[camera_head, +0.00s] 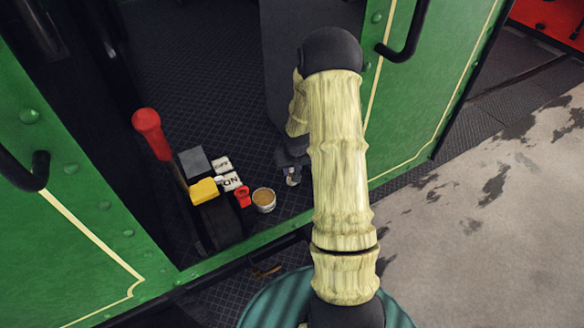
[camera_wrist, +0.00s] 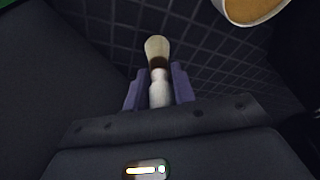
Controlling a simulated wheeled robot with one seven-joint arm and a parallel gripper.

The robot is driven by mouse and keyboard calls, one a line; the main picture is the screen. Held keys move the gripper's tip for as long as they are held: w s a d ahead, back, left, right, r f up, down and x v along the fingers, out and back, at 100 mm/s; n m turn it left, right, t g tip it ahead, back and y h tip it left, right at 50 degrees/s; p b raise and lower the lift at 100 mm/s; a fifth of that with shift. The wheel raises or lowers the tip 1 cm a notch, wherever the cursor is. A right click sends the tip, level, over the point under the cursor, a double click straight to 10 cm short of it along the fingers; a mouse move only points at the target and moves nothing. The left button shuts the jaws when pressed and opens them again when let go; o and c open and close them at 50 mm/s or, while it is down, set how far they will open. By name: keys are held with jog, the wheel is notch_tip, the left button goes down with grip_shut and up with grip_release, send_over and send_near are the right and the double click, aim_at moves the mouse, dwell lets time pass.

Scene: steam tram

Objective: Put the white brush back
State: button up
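The white brush (camera_wrist: 160,92) has a white handle, a brown band and pale bristles. In the wrist view it lies between the two fingers of my gripper (camera_wrist: 160,88), which sit close against both sides of its handle. Its bristle end points away from the gripper, over the dark grid floor. In the head view my gripper (camera_head: 290,160) hangs low over the tram floor, and a small white bit of the brush (camera_head: 293,179) shows below it. My arm hides part of the gripper there.
A round white bowl with tan contents (camera_head: 264,200) stands just left of my gripper; it also shows in the wrist view (camera_wrist: 248,10). Left of it are a red item (camera_head: 243,196), lettered white boxes (camera_head: 229,181), a yellow item (camera_head: 204,191) and a red-handled lever (camera_head: 148,125). Green panels (camera_head: 425,100) flank the doorway.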

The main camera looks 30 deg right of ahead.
jog(key=o, duration=0.3)
jog(key=b+v, duration=0.1)
jog(key=v, duration=1.1)
dwell(0.4)
jog(key=s+a+r, duration=0.2)
jog(key=s+a, duration=0.3)
jog(key=s+a+r+n, duration=0.1)
jog(key=s+a+r, duration=0.1)
jog(key=s+a, duration=0.3)
jog(key=s+a+r+n, duration=0.1)
jog(key=s+a+r, duration=0.1)
jog(key=s+a, duration=0.2)
jog(key=shift+s+a+y, duration=0.3)
jog(key=shift+s+a, duration=0.1)
jog(key=shift+s, duration=0.3)
